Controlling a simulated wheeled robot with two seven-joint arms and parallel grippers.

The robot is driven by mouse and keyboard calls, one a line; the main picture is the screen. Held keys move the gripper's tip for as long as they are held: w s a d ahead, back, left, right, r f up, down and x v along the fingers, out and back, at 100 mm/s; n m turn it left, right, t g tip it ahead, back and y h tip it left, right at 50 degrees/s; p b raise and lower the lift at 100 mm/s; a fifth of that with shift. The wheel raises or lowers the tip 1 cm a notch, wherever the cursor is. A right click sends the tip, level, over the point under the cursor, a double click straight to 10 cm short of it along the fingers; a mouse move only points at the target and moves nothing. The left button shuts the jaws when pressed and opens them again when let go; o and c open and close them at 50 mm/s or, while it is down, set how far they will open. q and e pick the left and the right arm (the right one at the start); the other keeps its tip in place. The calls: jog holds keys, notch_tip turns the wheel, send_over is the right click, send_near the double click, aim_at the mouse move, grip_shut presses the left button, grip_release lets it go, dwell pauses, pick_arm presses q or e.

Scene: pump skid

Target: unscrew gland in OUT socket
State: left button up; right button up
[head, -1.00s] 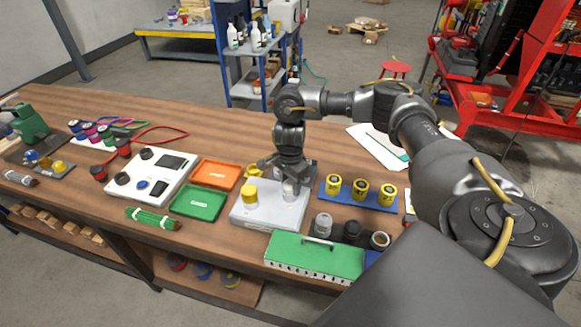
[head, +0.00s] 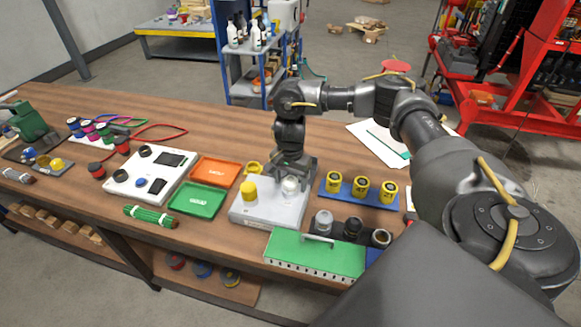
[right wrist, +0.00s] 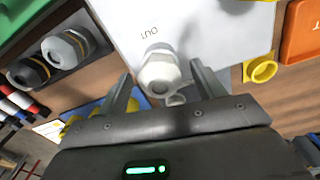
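A light grey-white gland (right wrist: 160,75) stands at the OUT label on the white box (right wrist: 215,25) in the right wrist view. In the head view the same gland (head: 290,186) sits on the right side of the box (head: 268,212). My right gripper (right wrist: 161,72) is open, one finger on each side of the gland in the picture, with visible gaps between. In the head view the gripper (head: 291,164) is just above the gland, pointing down. Whether the fingertips reach down beside it I cannot tell. My left gripper is not in view.
A yellow cap (head: 249,193) stands on the box's left side. A dark holder with several glands (head: 352,229) and a green case (head: 315,256) are at the front right. A blue strip with yellow parts (head: 360,191) lies right; orange (head: 215,172) and green (head: 198,200) trays lie left.

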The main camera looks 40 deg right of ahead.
dwell(0.4)
jog(key=m+p, duration=0.1)
jog(key=m, duration=0.1)
jog(key=shift+r+m+p, duration=0.15)
jog(key=shift+m+p, duration=0.15)
jog(key=shift+m, duration=1)
jog(key=shift+m+p, duration=0.7)
jog(key=shift+m, duration=0.2)
jog(key=m+p, duration=0.1)
jog(key=m, duration=0.1)
jog(key=shift+m, duration=0.4)
jog(key=c, duration=1)
jog(key=n, duration=0.1)
jog(key=n+b, duration=0.1)
jog(key=shift+f+n+b, duration=0.25)
jog(key=shift+n+b, duration=0.05)
jog(key=shift+c, duration=0.2)
jog(key=shift+r+n, duration=0.1)
jog(key=shift+n, duration=1)
